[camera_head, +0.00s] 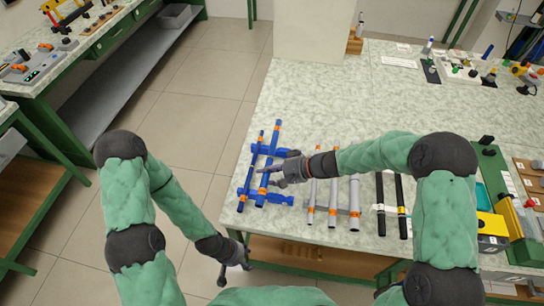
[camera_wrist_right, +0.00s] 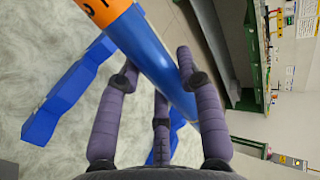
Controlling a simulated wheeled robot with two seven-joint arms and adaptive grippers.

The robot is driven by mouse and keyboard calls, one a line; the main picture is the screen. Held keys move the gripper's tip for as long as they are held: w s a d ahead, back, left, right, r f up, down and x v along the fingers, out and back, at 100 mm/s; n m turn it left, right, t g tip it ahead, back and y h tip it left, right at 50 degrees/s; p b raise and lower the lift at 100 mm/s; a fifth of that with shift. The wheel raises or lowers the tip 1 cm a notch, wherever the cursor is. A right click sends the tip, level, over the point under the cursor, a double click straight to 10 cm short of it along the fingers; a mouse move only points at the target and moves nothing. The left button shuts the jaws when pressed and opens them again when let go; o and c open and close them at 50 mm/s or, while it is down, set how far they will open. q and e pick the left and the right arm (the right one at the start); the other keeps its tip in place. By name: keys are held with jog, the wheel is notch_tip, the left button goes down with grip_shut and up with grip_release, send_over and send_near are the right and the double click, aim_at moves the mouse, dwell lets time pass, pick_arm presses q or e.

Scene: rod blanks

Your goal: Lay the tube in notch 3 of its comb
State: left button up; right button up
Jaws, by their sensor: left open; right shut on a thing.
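Two blue rods with orange bands show over the blue combs in the head view: a left one (camera_head: 250,171) and a right one (camera_head: 276,132). My right gripper (camera_head: 266,172) is shut on the right blue tube. In the right wrist view the blue tube (camera_wrist_right: 152,55) with a printed orange band runs between the fingers of the gripper (camera_wrist_right: 156,75). Blue comb bars (camera_wrist_right: 65,95) show behind the tube. I cannot tell whether it touches the comb (camera_head: 277,198); its notches are too small to number. My left gripper (camera_head: 236,262) is open and empty beside the table's front left edge.
Several grey tubes with orange bands (camera_head: 333,200) lie on grey combs just right of my right gripper. Two black rods (camera_head: 401,205) lie further right. The table top (camera_head: 320,95) behind the combs is clear. A green-framed fixture (camera_head: 490,165) stands at the right.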

jog(key=shift+w, duration=0.2)
jog(key=shift+s, duration=0.1)
jog(key=shift+d+f+b, duration=0.1)
jog(key=shift+b, duration=0.5)
notch_tip(320, 180, down, 5)
jog(key=b, duration=0.5)
jog(key=shift+f, duration=0.3)
